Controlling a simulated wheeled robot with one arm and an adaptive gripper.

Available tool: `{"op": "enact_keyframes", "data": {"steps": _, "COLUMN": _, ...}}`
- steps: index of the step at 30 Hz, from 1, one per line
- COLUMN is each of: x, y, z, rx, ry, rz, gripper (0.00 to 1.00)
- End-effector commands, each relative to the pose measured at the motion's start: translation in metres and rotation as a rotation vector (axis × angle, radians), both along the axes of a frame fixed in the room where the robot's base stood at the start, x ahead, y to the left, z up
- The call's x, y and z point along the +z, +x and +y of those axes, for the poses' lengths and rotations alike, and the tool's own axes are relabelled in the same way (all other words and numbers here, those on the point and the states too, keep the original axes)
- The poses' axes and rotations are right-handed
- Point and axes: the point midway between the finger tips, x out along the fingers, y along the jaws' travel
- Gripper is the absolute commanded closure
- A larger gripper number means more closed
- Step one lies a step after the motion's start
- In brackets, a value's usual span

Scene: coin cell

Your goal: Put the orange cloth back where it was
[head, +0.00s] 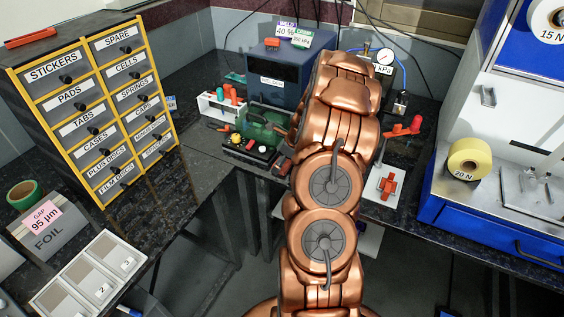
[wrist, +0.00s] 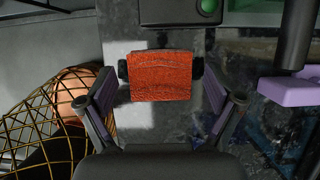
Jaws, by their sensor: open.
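The orange cloth (wrist: 160,76) shows in the middle of the wrist view as a small, creased, roughly square piece. It lies between the fingertips of my gripper (wrist: 160,92), which is open, with one finger on each side. I cannot tell whether the fingertips touch the cloth, or whether it rests on the dark surface (wrist: 168,128) below or on something just above it. In the head view my copper arm reaches over the bench and hides the gripper. I cannot make out the cloth for certain there.
In the wrist view a gold wire mesh (wrist: 40,120) is at left and a purple block (wrist: 290,91) with a dark post (wrist: 296,35) at right. In the head view a labelled drawer cabinet (head: 95,100) stands left, a dark blue box (head: 275,75) behind, and a yellow roll (head: 469,160) right.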

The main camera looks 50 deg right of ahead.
Motion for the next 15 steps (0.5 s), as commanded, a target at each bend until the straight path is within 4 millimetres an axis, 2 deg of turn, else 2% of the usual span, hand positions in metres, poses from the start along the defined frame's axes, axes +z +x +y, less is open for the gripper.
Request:
{"op": "enact_keyframes", "data": {"steps": 5, "x": 0.007, "y": -0.002, "z": -0.001, "rx": 0.000, "ry": -0.003, "rz": -0.002, "gripper": 0.08}}
{"op": "enact_keyframes", "data": {"steps": 15, "x": 0.050, "y": -0.019, "z": -0.008, "rx": -0.002, "ry": -0.005, "rz": -0.004, "gripper": 0.08}}
